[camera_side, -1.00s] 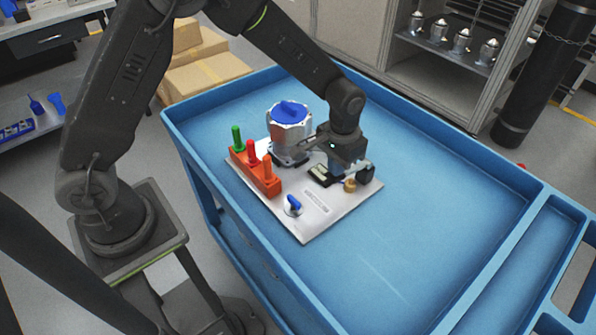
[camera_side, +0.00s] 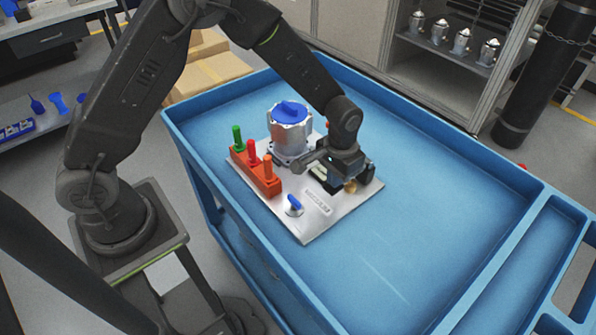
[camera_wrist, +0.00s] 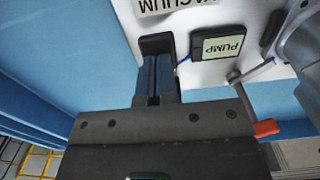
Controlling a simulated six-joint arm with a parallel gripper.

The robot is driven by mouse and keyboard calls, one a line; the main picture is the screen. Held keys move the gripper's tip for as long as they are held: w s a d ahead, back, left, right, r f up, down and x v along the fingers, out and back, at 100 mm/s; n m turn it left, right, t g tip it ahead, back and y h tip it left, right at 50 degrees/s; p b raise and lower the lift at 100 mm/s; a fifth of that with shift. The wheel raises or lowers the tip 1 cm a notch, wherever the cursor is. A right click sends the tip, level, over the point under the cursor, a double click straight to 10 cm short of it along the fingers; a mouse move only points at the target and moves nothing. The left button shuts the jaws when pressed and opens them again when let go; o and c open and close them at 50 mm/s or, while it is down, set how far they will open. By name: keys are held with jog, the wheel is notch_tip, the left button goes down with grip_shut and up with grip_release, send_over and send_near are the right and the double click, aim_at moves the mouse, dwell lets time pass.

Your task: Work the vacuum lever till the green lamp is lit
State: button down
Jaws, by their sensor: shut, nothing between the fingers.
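My gripper (camera_side: 346,172) is low over the right part of the white base plate (camera_side: 310,225). In the wrist view its dark fingertips (camera_wrist: 156,46) are together with nothing between them, close to the plate's edge, by the upside-down VACUUM label (camera_wrist: 168,5). Right of them is a dark box with a PUMP label (camera_wrist: 222,46). Farther right, a thin metal rod ends near an orange tip (camera_wrist: 265,128), possibly the vacuum lever; I cannot tell for sure. I can make out no lit green lamp. In the side view my gripper hides much of this corner.
A silver housing with a blue cap (camera_side: 290,113) stands on the plate. An orange block (camera_side: 262,181) holds green, red and orange pegs. A blue-handled knob (camera_side: 294,203) is at the front. The blue cart top (camera_side: 440,230) is clear at right.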

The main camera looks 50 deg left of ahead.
jog(key=shift+f, duration=0.35)
jog(key=shift+r, duration=3.35)
dwell(1.4)
jog(key=shift+f, duration=0.1)
dwell(0.4)
jog(key=shift+f, duration=3.3)
jog(key=shift+r, duration=3.4)
